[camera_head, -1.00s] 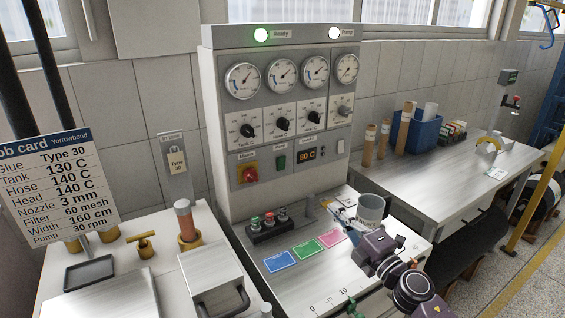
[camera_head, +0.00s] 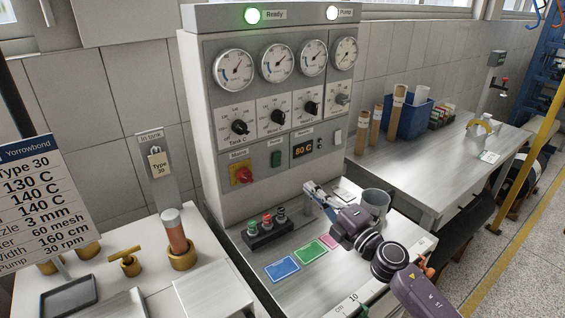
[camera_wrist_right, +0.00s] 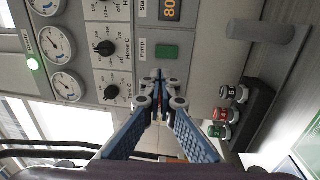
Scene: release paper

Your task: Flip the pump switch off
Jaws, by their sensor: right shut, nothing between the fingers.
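The pump switch (camera_head: 276,158) is a green rocker on the grey control panel, between the red and yellow mains switch and the orange display. In the right wrist view, the green switch (camera_wrist_right: 167,51) sits beside a label reading Pump, just beyond my fingertips. My right gripper (camera_head: 311,187) is below and to the right of the switch in the head view. It is shut and empty, its blue fingers together. In the wrist view its fingertips (camera_wrist_right: 158,78) appear apart from the switch. My left gripper is out of view.
The mains switch (camera_head: 242,175) and the display (camera_head: 303,149) flank the pump switch closely.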

